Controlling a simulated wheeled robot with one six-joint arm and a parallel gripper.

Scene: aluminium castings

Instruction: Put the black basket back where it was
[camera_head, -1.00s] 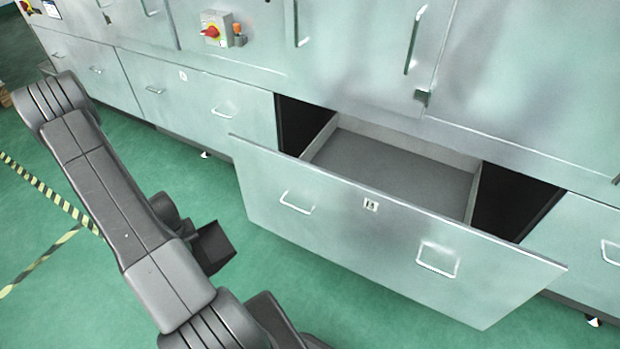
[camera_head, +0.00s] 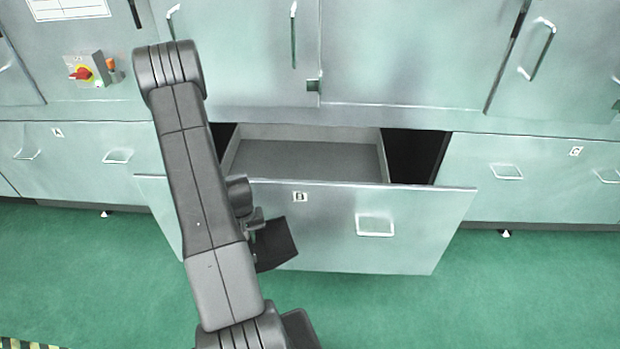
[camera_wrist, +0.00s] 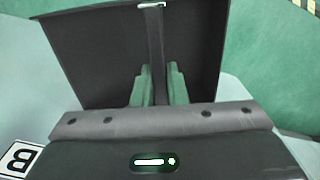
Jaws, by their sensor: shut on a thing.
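The black basket (camera_head: 274,244) hangs from my gripper (camera_head: 256,222) in front of the open drawer's front panel, in the head view. My arm hides part of it. The wrist view shows the basket's dark inside (camera_wrist: 95,50) and my gripper (camera_wrist: 161,82), its two fingers closed on a thin black strip of the basket. The open drawer (camera_head: 310,160) is grey inside, and its visible floor is bare. Its front panel (camera_head: 330,230) bears a small label (camera_head: 300,197), which reads B in the wrist view (camera_wrist: 18,160).
The pulled-out drawer front juts into the floor space, with a handle (camera_head: 375,225) on it. Closed drawers flank it, one at the right (camera_head: 540,170). A panel with a red-yellow switch (camera_head: 82,72) is at upper left. Green floor (camera_head: 530,290) is free at right.

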